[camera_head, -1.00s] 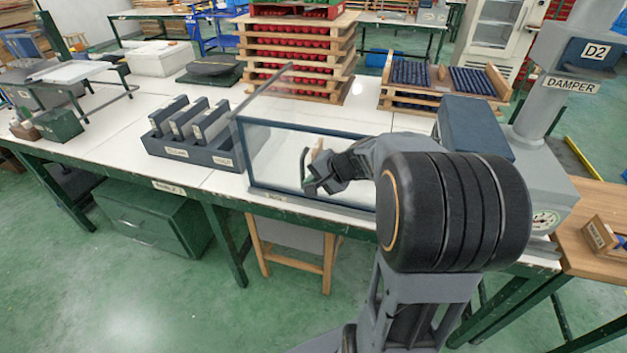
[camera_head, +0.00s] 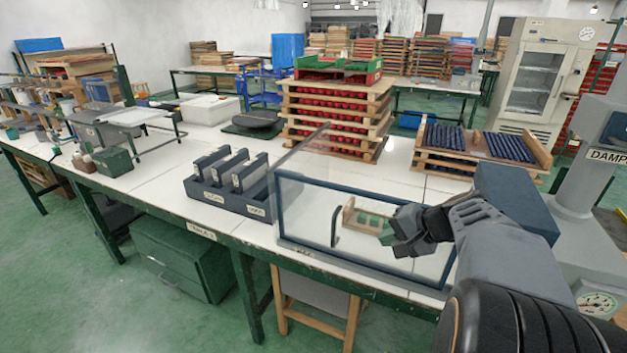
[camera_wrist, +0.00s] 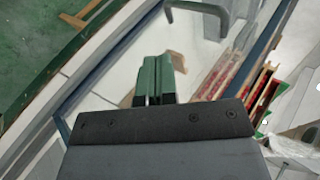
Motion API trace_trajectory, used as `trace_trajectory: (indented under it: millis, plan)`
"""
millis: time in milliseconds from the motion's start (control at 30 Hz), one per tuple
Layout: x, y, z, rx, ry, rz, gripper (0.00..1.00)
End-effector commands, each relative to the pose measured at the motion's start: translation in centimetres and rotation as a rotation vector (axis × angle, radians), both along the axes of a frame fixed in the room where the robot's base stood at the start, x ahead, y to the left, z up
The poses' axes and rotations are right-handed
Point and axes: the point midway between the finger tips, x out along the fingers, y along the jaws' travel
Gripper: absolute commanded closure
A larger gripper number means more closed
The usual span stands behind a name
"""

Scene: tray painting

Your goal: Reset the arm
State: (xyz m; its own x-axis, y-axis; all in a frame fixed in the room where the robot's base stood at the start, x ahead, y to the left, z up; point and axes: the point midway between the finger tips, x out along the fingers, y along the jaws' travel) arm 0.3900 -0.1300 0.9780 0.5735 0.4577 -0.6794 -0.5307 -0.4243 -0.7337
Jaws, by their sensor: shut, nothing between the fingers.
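My gripper (camera_head: 402,243) is in front of the right part of a glass-fronted box (camera_head: 279,215) with a dark blue frame. The jaws are shut and empty. In the wrist view, my gripper (camera_wrist: 157,78) shows its two fingers close together, pointing away from the dark mounting plate. A dark upright handle (camera_head: 335,227) shows at the box front, apart from the gripper.
A dark rack (camera_head: 230,200) with several upright slabs stands left of the box. Red-filled stacked trays (camera_head: 335,120) and blue-filled trays (camera_head: 470,145) stand behind. A grey machine with a gauge (camera_head: 597,303) is close on the right. Green floor (camera_head: 60,270) is open at front left.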

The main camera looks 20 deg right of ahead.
Motion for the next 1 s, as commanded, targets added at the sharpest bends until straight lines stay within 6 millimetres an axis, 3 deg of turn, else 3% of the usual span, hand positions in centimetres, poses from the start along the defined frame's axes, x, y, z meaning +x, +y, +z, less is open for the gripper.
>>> trace_trajectory:
  millis: [100,233,367,533,700,1000]
  plan:
    - [-0.2,-0.4,-0.3,-0.012,0.023,-0.021,1.0]
    - [-1.9,-1.0,-2.9,-0.092,0.129,-0.033,1.0]
    - [-4.4,0.8,-3.3,-0.272,0.242,0.063,1.0]
    - [-7.0,5.0,-1.2,-0.585,0.281,0.312,1.0]
    - [-8.3,8.7,1.7,-0.808,0.206,0.543,1.0]
    - [-8.8,13.1,4.7,-0.883,0.085,0.709,1.0]
